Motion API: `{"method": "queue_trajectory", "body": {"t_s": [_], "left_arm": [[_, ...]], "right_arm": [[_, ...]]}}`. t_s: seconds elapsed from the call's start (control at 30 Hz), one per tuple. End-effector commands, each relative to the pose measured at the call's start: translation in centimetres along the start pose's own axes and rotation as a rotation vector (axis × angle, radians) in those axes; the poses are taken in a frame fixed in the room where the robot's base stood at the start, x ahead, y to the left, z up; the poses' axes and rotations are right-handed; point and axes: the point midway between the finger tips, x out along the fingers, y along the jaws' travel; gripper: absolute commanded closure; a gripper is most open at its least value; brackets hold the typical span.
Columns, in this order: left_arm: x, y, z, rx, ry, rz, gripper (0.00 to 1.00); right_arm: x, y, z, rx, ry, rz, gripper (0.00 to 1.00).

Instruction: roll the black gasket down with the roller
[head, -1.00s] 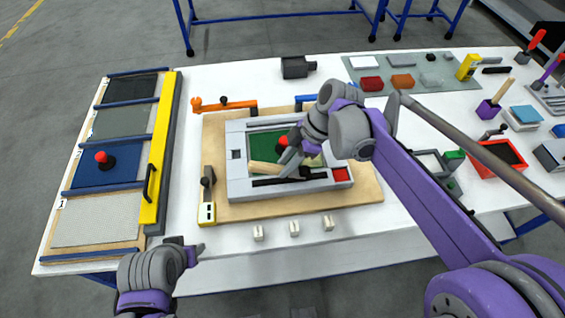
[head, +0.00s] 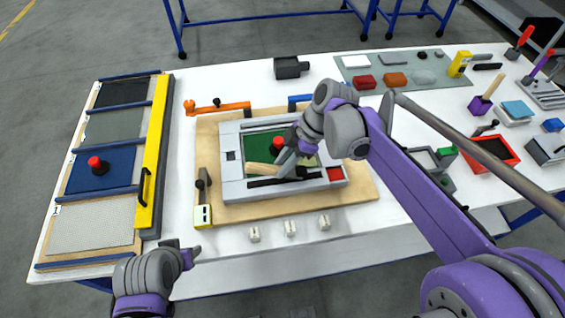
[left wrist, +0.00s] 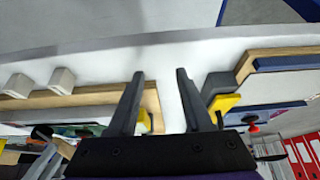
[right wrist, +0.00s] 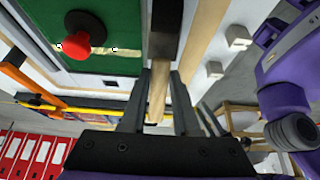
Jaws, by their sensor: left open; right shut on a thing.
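The roller's pale wooden handle (head: 262,170) lies low over the near side of the grey frame (head: 232,188). My right gripper (head: 285,168) is shut on it; the right wrist view shows the handle (right wrist: 158,95) between the fingers, with a dark piece (right wrist: 167,30) beyond. I cannot tell whether that piece is roller or gasket. A black strip (head: 270,182), likely the gasket, runs along the frame's near side, partly hidden by the gripper. Whether the roller touches it is unclear. My left gripper (head: 196,253) is open and empty off the table's front left; its fingers (left wrist: 160,75) are apart.
A green panel with a red knob (head: 278,144) sits inside the frame, on a wooden board (head: 350,198). An orange clamp (head: 220,108) and a yellow clamp (head: 203,210) stand beside it. Small white blocks (head: 290,228) line the front. A yellow bar (head: 153,165) edges the left rack.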

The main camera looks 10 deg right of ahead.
Motion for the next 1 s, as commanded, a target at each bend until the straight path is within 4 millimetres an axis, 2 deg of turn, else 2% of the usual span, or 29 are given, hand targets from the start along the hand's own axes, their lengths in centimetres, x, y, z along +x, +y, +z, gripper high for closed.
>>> {"method": "queue_trajectory", "body": {"t_s": [0.67,1.0], "left_arm": [[-0.06,0.00,-0.06,0.000,0.000,0.000,0.50],[-0.11,0.00,-0.10,0.000,0.001,0.000,0.50]], "right_arm": [[-0.01,-0.03,0.01,0.000,0.000,-0.001,1.00],[-0.40,0.01,0.70,0.001,0.000,0.000,1.00]]}}
